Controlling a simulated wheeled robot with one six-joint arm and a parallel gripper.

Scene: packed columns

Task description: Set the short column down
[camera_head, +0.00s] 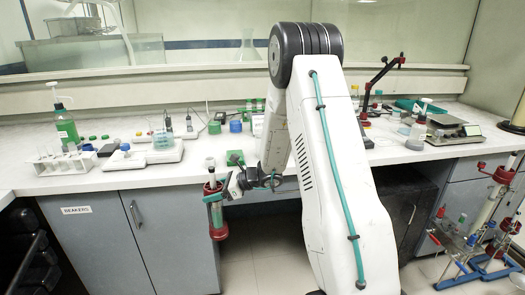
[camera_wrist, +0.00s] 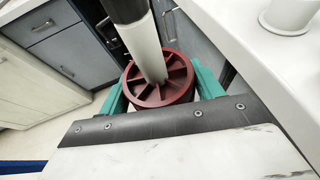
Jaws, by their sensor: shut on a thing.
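The column's lower end is clear of any surface in the head view.
The white bench (camera_head: 105,181) holds a tube rack (camera_head: 62,162), a green bottle (camera_head: 65,125), a white device (camera_head: 145,155) and a balance (camera_head: 453,131). A blue stand (camera_head: 470,272) with a red-capped column (camera_head: 487,207) is on the floor at right. Grey cabinets (camera_head: 135,240) stand below the bench.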

